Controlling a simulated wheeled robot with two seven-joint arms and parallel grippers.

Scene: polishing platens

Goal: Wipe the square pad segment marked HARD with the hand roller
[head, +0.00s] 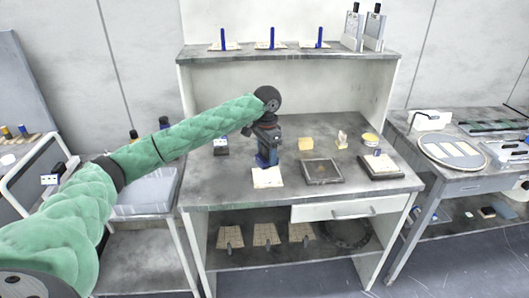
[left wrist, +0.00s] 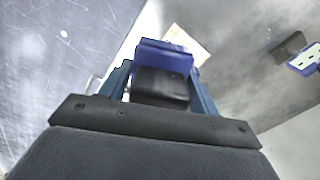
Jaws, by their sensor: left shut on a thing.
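My left gripper (head: 266,158) points down over the front left of the central bench. In the left wrist view its fingers (left wrist: 160,85) are shut on a blue and black object (left wrist: 165,56); I cannot tell for certain that it is the hand roller. A cream square pad (head: 268,178) lies on the bench just under the gripper. Its edge also shows beyond the held object in the left wrist view (left wrist: 190,45). Whether the held object touches the pad is unclear. No HARD marking is readable. My right gripper is not in view.
Cream plates with blue posts (head: 271,38) stand on the shelf above. A round platen (head: 455,151) lies on the right table.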

